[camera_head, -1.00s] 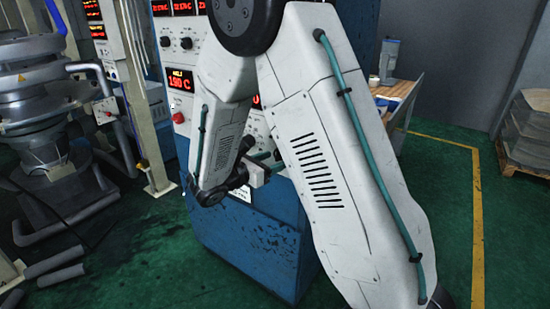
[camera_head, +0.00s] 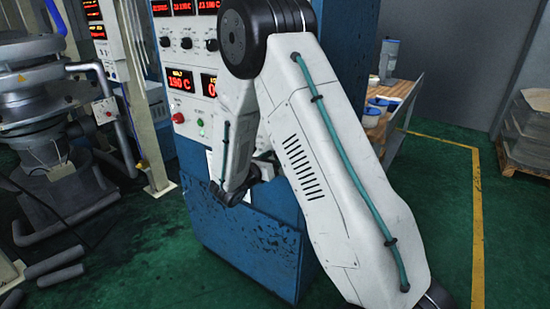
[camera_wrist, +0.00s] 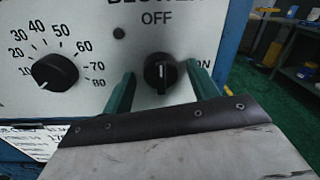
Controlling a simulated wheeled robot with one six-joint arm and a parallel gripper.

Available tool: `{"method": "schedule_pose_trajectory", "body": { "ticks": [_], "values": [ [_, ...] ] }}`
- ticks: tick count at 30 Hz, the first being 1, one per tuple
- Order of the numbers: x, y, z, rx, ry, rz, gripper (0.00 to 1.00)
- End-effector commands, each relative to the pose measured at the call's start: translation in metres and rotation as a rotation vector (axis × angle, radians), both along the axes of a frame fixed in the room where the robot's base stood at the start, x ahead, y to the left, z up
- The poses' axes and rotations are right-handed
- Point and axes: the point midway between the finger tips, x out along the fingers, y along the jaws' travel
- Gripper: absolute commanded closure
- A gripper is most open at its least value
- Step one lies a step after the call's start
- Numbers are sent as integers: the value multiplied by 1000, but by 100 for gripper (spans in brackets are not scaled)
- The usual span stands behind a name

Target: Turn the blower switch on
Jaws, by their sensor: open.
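The blower switch (camera_wrist: 160,72) is a black rotary knob on the white panel in the wrist view. OFF is printed above it and ON to its right, partly hidden by a finger. Its white pointer line stands roughly upright, toward OFF. My gripper (camera_wrist: 161,88) is open, with one green finger on each side of the knob and a gap showing on both sides. I cannot tell how deep the fingertips reach. In the head view, my arm hides the switch, and the blue control cabinet (camera_head: 250,240) shows behind it.
A black dial (camera_wrist: 55,71) with a number scale sits left of the switch. A red button (camera_head: 178,117) and lit displays are higher on the panel. A wooden table (camera_head: 400,90) with containers stands right of the cabinet. Green floor (camera_head: 440,200) is clear at the right.

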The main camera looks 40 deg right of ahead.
Motion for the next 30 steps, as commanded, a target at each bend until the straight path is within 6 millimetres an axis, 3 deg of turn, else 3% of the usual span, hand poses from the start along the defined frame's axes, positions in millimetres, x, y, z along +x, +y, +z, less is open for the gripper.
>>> {"method": "schedule_pose_trajectory", "body": {
  "ticks": [5, 9, 10, 20, 30],
  "values": [
    [0, 0, 0, 0, 0, 0, 41],
    [0, 0, 0, 0, -1, 0, 80],
    [0, 0, 0, 0, -1, 0, 86],
    [0, 1, 0, 10, -28, 1, 85],
    [0, 1, 1, 80, -222, 1, 85]
  ]
}}
